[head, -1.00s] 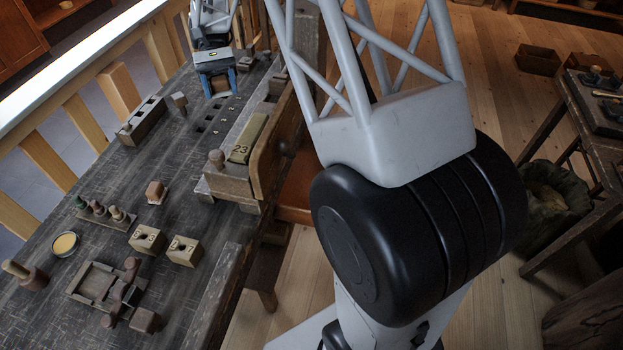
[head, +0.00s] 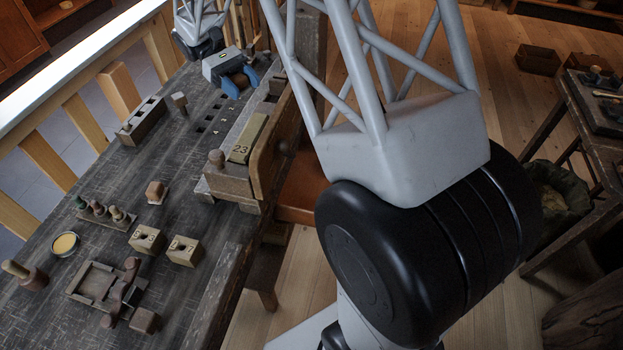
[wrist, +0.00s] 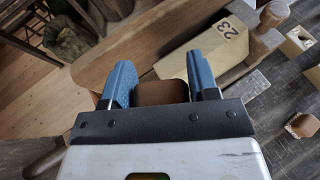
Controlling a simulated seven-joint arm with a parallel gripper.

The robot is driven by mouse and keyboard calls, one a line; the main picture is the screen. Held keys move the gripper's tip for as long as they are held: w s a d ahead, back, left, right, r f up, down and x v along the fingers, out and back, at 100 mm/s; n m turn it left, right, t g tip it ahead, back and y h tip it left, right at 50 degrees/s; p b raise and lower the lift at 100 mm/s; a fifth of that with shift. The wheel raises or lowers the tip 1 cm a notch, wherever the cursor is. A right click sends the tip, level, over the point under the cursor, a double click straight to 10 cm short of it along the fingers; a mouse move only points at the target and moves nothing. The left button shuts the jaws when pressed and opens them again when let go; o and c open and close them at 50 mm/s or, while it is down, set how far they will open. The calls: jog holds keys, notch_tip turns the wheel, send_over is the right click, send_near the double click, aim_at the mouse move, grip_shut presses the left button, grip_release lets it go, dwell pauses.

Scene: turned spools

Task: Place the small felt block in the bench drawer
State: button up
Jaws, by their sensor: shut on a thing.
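My gripper (head: 238,84) is above the far part of the dark bench in the head view, its blue fingers pointing down. In the wrist view, a plain brown block (wrist: 162,92) sits between the two blue fingers, which are shut on it; it looks like the small felt block. I cannot tell whether this is the drawer's front; no drawer inside is clearly visible.
A tan block marked 23 (head: 249,140) lies behind the board. Two pale holed blocks (head: 184,250), a peg rack (head: 104,212), a yellow-filled dish (head: 65,244) and a wooden frame (head: 100,286) stand on the near bench. My arm covers the middle of the head view.

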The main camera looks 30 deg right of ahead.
jog(key=s+d+n+t+h, duration=0.1)
jog(key=d+n+t+h, duration=0.2)
jog(key=s+d+r+n+t+h, duration=0.1)
jog(key=d+n+t+h, duration=0.2)
jog(key=n, duration=0.1)
jog(key=s+d+n+t+h, duration=0.2)
jog(key=d+n+t+h, duration=0.1)
jog(key=n, duration=0.1)
jog(key=shift+s+d+r, duration=0.1)
jog(key=shift+d+r, duration=0.25)
jog(key=shift+r, duration=0.05)
jog(key=shift+s+d+r+n+t+y, duration=1.7)
jog(key=shift+s+d+r+n+t, duration=1.45)
jog(key=shift+d+n+t, duration=2.65)
notch_tip(320, 180, down, 33)
jog(key=a+t, duration=0.1)
jog(key=shift+a+r+n+t, duration=0.2)
jog(key=shift+n+t, duration=0.2)
jog(key=shift+s+f, duration=0.1)
jog(key=shift+f, duration=3.05)
jog(key=shift+f, duration=1.85)
